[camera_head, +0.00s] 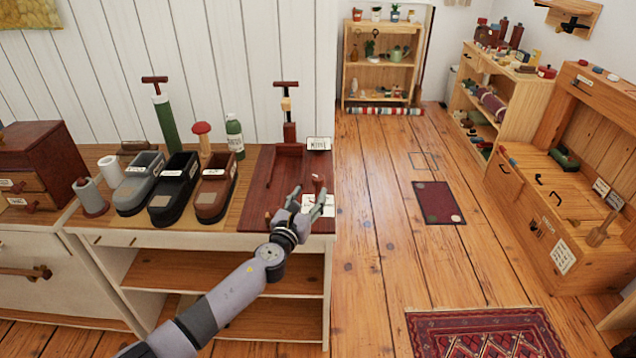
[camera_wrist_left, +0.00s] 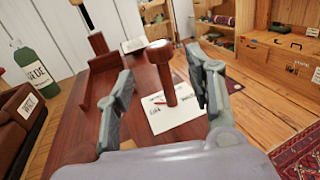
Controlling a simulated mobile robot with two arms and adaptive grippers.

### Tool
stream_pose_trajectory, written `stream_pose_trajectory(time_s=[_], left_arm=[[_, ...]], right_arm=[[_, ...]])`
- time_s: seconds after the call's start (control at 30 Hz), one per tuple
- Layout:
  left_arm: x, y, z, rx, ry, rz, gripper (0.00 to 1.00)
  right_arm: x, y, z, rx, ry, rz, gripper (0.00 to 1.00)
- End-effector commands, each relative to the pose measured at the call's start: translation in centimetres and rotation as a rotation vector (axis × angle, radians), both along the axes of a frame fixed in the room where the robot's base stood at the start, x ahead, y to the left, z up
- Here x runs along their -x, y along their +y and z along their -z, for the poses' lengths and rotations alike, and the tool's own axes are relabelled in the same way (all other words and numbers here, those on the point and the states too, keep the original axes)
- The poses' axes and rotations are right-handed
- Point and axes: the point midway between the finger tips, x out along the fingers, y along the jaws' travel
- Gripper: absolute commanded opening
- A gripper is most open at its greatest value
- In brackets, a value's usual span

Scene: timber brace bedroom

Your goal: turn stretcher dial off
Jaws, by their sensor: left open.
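The stretcher dial is a reddish-brown knob (camera_wrist_left: 160,58) standing upright on a white marked card (camera_wrist_left: 176,118) in the left wrist view. In the head view the knob (camera_head: 318,182) stands at the right end of the dark red wooden board (camera_head: 258,208). My left gripper (camera_head: 309,200) is open. Its two fingers are on either side of the knob; the wrist view shows a gap on both sides, and I see no contact. The wooden stretcher (camera_head: 287,150) with its upright post and T-handle stands behind. My right gripper is not in view.
Shoes (camera_head: 172,190), a green bottle (camera_head: 235,138) and a green pump (camera_head: 165,120) stand left of the board. A small sign (camera_head: 319,143) is at its back right. Open floor (camera_head: 375,230) lies to the right, with a rug (camera_head: 485,332) in front.

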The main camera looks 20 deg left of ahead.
Motion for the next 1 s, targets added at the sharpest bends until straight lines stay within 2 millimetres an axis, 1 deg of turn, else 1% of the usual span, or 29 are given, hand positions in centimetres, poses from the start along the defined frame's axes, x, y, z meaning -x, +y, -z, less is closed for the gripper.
stream_pose_trajectory(time_s=[0.03, 0.2, 0.3, 0.4, 0.57, 0.8, 1.0], left_arm=[[-1.3, -0.1, 0.1, 0.002, -0.002, -0.002, 0.49], [-4.5, -0.3, 0.3, 0.003, -0.001, -0.001, 0.49], [-5.9, -0.3, 0.3, 0.002, -0.001, -0.001, 0.49], [-6.8, -0.3, 0.2, 0.002, -0.001, -0.002, 0.49], [-7.5, -0.4, 0.1, 0.002, 0.0, 0.0, 0.49], [-7.5, -0.4, 0.0, 0.002, 0.0, 0.0, 0.49], [-7.5, -0.3, 0.0, 0.002, 0.001, -0.001, 0.36]], right_arm=[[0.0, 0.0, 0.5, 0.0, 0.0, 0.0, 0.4], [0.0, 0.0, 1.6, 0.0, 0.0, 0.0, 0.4], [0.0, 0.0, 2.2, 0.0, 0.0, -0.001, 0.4], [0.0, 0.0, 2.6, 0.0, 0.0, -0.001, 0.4], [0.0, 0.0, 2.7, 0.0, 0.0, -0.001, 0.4], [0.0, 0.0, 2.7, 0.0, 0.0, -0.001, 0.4], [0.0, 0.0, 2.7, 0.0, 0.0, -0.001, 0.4]])
